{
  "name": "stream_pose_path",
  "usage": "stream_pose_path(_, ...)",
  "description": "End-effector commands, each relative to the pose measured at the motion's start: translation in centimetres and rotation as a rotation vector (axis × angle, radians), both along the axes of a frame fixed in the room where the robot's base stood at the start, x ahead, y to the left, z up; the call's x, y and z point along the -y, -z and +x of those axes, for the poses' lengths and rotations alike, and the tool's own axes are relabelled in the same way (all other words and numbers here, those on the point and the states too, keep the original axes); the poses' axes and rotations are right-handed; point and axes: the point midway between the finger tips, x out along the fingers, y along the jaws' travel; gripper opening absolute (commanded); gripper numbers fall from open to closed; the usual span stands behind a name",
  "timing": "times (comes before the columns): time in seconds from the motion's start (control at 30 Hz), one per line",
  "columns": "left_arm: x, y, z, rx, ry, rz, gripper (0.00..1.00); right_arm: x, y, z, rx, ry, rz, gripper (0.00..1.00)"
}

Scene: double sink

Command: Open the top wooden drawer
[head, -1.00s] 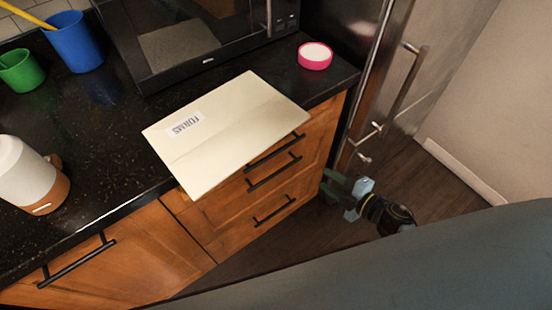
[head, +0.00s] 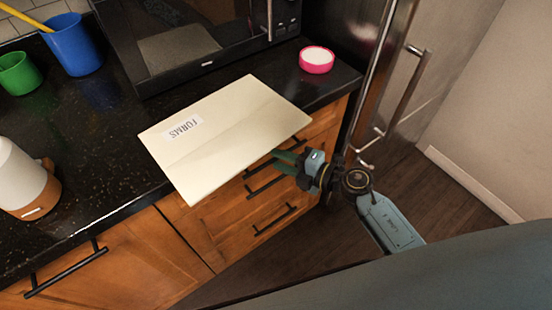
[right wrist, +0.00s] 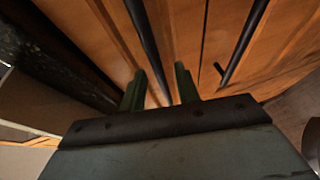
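The top wooden drawer (head: 322,126) is in the right cabinet in the head view and looks shut. A folder hides much of its front. Its black bar handle (head: 255,171) shows just below the folder. My right gripper (head: 283,162) is at this handle, with its green fingers pointing left. In the right wrist view the two fingers (right wrist: 160,88) are apart, and the black bar (right wrist: 145,38) runs between them. I cannot tell whether they touch it. My left gripper is not in view.
The cream folder (head: 230,130) overhangs the counter's front edge above the drawer. Lower drawers have bar handles (head: 275,219). A steel fridge (head: 400,90) stands close on the right. A microwave (head: 200,45) and a pink-rimmed container (head: 316,61) are on the counter.

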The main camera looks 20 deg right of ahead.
Motion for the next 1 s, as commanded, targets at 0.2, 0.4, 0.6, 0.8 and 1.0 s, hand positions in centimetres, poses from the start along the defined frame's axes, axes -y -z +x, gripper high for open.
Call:
stream_pose_path(0.2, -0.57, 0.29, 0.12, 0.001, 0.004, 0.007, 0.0, -1.23, 0.38, 1.35, -0.001, 0.001, 0.001, 0.32)
stream_pose_path(0.4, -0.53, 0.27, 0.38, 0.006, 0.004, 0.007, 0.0, -1.36, 0.4, 1.45, -0.002, 0.0, 0.001, 0.32)
stream_pose_path(0.6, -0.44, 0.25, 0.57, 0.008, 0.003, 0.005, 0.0, -1.33, 0.39, 1.43, -0.001, 0.0, 0.001, 0.19)
stream_pose_path(0.8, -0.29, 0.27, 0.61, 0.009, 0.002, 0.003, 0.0, -1.32, 0.4, 1.41, -0.001, 0.0, 0.0, 0.0)
stream_pose_path(1.0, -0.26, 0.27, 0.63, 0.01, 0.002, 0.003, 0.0, -1.3, 0.42, 1.41, -0.001, 0.0, 0.0, 0.0)
